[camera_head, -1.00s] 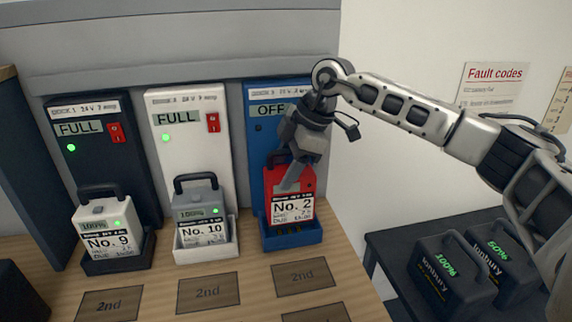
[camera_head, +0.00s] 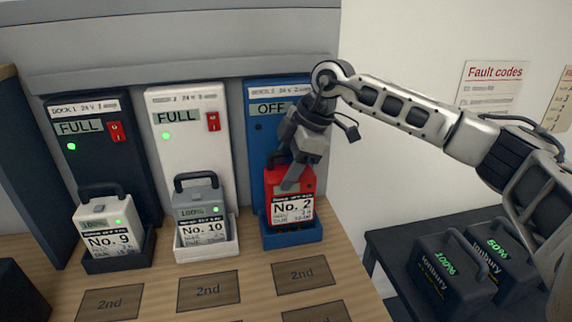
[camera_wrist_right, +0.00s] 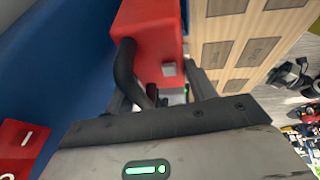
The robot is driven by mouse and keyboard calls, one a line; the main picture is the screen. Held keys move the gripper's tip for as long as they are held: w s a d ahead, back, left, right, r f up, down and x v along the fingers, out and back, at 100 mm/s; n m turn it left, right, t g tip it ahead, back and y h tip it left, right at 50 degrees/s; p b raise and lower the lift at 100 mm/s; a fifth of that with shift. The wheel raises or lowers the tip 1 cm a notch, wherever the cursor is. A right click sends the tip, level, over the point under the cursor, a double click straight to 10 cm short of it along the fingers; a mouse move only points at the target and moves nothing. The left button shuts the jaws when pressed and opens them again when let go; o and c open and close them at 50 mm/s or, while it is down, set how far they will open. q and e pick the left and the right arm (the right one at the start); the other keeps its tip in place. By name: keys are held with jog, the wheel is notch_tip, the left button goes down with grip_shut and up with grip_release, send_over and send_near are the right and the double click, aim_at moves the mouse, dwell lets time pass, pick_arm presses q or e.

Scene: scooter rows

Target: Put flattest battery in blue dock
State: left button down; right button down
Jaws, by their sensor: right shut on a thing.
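The red battery No. 2 (camera_head: 291,207) sits upright in the tray of the blue dock (camera_head: 262,150), whose display reads OFF. My right gripper (camera_head: 290,182) is shut on the red battery's handle from above. In the right wrist view the red battery (camera_wrist_right: 150,38) and its black handle (camera_wrist_right: 126,72) show beyond the gripper (camera_wrist_right: 155,100). Whether the battery is fully seated in the tray cannot be told. My left gripper is out of view.
The black dock (camera_head: 90,160) holds white battery No. 9 (camera_head: 108,228). The white dock (camera_head: 190,140) holds grey battery No. 10 (camera_head: 200,215). Both read FULL with green lights. Dark batteries marked 100% (camera_head: 445,270) and 60% (camera_head: 500,255) stand on a dark side table at right.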

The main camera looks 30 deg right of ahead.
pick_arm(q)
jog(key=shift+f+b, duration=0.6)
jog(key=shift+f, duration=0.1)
pick_arm(e)
jog(key=shift+f, duration=1.1)
jog(key=shift+c, duration=2.1)
grip_release()
pick_arm(q)
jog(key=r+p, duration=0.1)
jog(key=p, duration=0.1)
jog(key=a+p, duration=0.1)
jog(key=p, duration=0.2)
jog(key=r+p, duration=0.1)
jog(key=p, duration=0.1)
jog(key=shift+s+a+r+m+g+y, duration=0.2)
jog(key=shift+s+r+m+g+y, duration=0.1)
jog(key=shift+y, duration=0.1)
pick_arm(e)
jog(key=v, duration=2.4)
jog(key=shift+s+r, duration=0.3)
jog(key=shift+d, duration=0.15)
